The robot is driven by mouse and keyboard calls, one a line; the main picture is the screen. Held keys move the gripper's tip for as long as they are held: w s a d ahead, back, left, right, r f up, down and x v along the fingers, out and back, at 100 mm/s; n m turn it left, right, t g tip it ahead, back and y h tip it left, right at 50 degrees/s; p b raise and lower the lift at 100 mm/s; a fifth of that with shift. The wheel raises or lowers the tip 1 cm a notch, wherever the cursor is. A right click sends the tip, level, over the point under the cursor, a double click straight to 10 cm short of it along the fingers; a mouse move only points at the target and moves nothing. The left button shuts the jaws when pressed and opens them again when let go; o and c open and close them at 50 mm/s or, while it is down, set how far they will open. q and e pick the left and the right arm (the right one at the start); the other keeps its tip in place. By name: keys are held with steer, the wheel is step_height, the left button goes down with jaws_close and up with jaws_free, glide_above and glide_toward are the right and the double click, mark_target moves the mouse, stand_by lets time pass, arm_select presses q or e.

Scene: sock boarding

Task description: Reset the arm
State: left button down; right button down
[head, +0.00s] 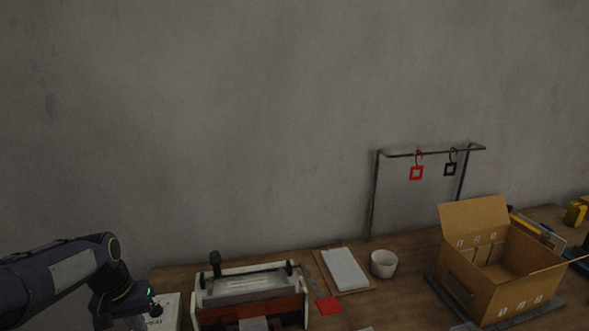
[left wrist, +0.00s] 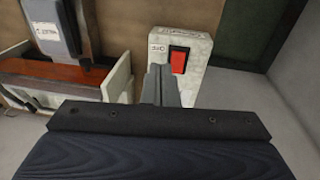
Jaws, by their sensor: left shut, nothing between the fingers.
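My left arm comes in at the lower left of the head view, with its wrist bent down. My left gripper (left wrist: 161,72) is shut and empty, its two fingers together in the left wrist view. It is in front of a pale switch box (left wrist: 188,75) with a red rocker switch (left wrist: 179,60). I cannot tell whether the fingertips touch the box. The box also shows in the head view (head: 168,312), partly hidden by my arm. My right gripper is in neither view.
A press-like machine (head: 252,283) stands right of the switch box. Further right are a white pad on a board (head: 344,268), a white cup (head: 383,264), an open cardboard box (head: 480,284) and a rack with red and black hanging tags (head: 372,195). A wall is behind.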

arm_select(q)
steer(key=s+d+r+m+t+h, duration=0.1)
steer(key=s+d+t, duration=0.1)
steer(key=s+d, duration=0.6)
steer(key=s+d+r+t+h, duration=0.1)
steer(key=s+d+r+t, duration=0.1)
steer(key=s+d, duration=0.6)
steer(key=s, duration=0.4)
steer(key=shift+s+r+m+h, duration=0.3)
steer(key=shift+s+m, duration=0.05)
steer(key=shift+m, duration=0.05)
steer(key=shift+d, duration=0.1)
